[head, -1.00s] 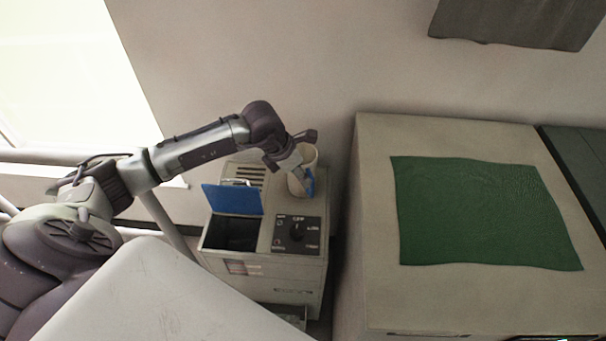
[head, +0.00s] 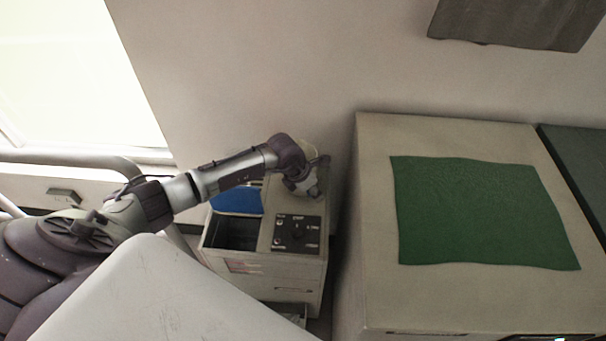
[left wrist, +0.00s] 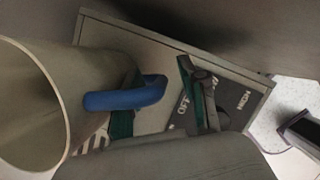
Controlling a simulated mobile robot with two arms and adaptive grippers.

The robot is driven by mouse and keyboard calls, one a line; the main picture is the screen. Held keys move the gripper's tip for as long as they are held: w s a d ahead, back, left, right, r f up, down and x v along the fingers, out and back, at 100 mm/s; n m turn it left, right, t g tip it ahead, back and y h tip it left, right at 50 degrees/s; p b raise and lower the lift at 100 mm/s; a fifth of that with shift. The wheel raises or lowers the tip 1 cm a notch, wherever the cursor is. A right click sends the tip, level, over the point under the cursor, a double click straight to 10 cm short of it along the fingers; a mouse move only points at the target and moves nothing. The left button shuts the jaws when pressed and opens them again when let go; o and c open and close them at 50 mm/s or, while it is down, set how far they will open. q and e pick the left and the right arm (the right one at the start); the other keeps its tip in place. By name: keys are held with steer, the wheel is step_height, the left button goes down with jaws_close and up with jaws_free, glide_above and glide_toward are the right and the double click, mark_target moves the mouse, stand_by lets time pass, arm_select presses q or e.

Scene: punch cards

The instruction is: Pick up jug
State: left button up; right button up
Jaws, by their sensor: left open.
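The jug is a cream cup with a blue handle, standing on top of the beige machine (head: 290,262). In the head view only part of the jug's pale rim (head: 309,147) shows behind my left gripper (head: 316,185). In the left wrist view the jug (left wrist: 40,110) fills the left side, its open mouth facing the camera. Its blue handle (left wrist: 125,98) reaches into the gap between the two green-padded fingers of my open left gripper (left wrist: 160,105). One finger is close to the jug's wall; whether it touches is unclear. My right gripper is out of view.
The machine has a raised blue lid (head: 237,201) over a dark bin and a black dial panel (head: 298,233). A large beige cabinet with a green mat (head: 480,212) stands to the right. The wall is close behind.

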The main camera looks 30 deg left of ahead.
arm_select(q)
steer(key=shift+c, duration=0.3)
jaws_close()
steer(key=shift+w+r, duration=0.1)
steer(key=shift+r, duration=0.2)
